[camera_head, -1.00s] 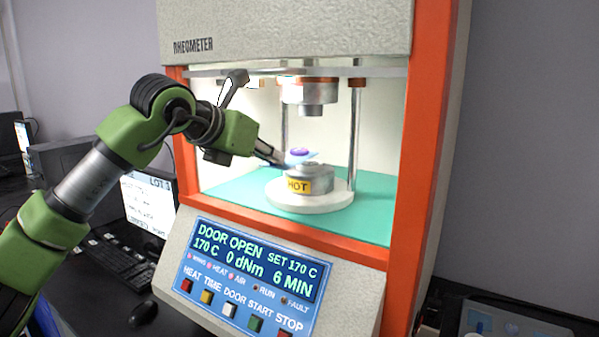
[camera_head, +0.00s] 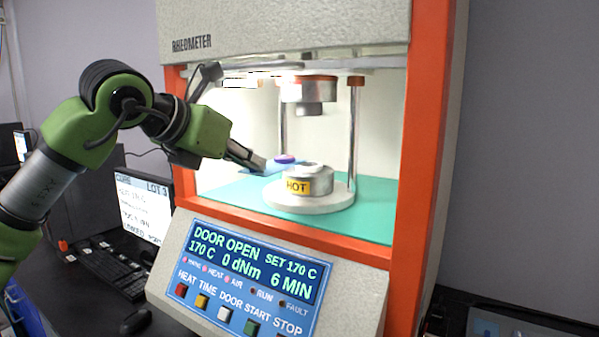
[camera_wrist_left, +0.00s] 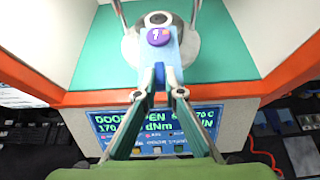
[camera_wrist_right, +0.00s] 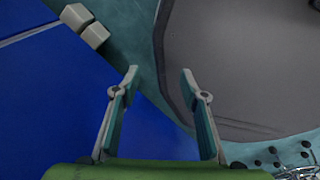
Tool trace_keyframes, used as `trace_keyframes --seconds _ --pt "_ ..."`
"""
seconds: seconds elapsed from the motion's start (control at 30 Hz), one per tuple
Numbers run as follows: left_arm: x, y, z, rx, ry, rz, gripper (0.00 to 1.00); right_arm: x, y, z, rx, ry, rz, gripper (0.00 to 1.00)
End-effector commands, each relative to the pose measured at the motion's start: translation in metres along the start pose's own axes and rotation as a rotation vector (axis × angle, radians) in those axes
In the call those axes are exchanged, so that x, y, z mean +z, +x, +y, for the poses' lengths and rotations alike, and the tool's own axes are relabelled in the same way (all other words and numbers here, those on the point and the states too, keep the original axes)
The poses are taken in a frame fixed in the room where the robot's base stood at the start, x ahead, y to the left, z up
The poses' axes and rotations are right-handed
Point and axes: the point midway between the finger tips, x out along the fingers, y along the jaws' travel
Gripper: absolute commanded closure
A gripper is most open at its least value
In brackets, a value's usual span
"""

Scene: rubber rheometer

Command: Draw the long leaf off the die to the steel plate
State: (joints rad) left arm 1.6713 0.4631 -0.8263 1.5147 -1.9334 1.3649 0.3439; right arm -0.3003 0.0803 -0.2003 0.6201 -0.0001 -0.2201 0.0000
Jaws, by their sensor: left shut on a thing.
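My left gripper (camera_head: 260,166) is shut on the near end of a blue leaf (camera_head: 279,168), left of the lower die (camera_head: 312,181) with its HOT label. The leaf shows as a flat strip in the left wrist view (camera_wrist_left: 172,55), running from the fingertips toward the die. A purple disc (camera_head: 285,159) rides on the leaf's far part; it also shows in the left wrist view (camera_wrist_left: 158,37). Whether the leaf's far end still touches the die is unclear. My right gripper (camera_wrist_right: 160,82) is open and empty. I cannot make out the steel plate for certain.
The rheometer's orange frame (camera_head: 400,200) and posts (camera_head: 353,140) bound the opening. The upper die (camera_head: 309,95) hangs above. The teal floor (camera_head: 375,195) is clear around the white base. A keyboard (camera_head: 105,268) and monitor (camera_head: 144,205) stand at left.

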Motion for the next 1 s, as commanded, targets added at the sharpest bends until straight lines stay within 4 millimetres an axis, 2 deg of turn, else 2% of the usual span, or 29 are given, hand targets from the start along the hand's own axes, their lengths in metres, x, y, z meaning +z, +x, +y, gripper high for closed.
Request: trace_keyframes --seconds 0.57,1.0 --pt "-0.018 -0.03 0.0 0.002 0.001 -0.002 1.0 0.002 0.022 0.0 0.0 0.0 0.0 0.6" --pt "-0.031 -0.053 0.0 0.001 0.0 -0.002 1.0 0.002 0.035 -0.015 -0.016 0.0 0.002 0.6"
